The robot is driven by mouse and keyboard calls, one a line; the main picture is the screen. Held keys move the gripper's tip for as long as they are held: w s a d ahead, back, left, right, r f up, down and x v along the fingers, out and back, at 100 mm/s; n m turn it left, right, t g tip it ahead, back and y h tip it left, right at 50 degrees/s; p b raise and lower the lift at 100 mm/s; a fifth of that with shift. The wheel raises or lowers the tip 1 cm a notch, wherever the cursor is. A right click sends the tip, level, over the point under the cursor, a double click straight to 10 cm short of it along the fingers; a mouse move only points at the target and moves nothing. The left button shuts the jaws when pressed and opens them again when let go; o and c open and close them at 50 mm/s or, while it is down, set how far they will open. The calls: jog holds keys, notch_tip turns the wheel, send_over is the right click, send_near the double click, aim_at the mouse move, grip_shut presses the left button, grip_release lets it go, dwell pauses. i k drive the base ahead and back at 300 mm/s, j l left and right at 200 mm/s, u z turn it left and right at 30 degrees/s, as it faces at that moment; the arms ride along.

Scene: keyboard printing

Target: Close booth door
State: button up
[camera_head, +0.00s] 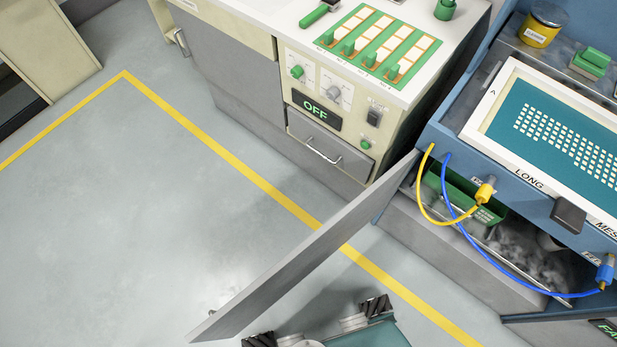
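The booth door is a flat grey panel (300,254) seen nearly edge-on. It stands open, running diagonally from its hinge side at the blue booth (436,128) down to its free end at lower left. Behind the hinge side, part of the dark booth interior (525,258) is open to view. My gripper (317,324) is at the bottom edge, on the right side of the door near its free end. Two dark ribbed fingertips stand well apart with nothing seen between them. The rest is cut off by the frame; contact with the door cannot be told.
A cream console (455,70) with an OFF display (317,109) stands left of the booth. Yellow (428,210) and blue (530,286) cables hang across the booth front. A green bin (440,188) sits inside. Grey floor (150,230) with a yellow line is clear at left.

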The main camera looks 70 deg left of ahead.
aim_at(226, 323)
jog(key=k+l+u, duration=0.15)
jog(key=k, duration=0.5)
jog(key=k+l+u, duration=0.2)
jog(key=k, duration=0.4)
jog(key=k+j, duration=0.2)
jog(key=j, duration=0.15)
jog(key=k+j+u, duration=0.1)
jog(key=j, duration=0.25)
jog(key=k+j+u, duration=0.1)
jog(key=k+j, duration=0.35)
jog(key=j, duration=0.25)
jog(key=k+j+u, duration=0.1)
jog(key=j, duration=0.3)
jog(key=k, duration=0.1)
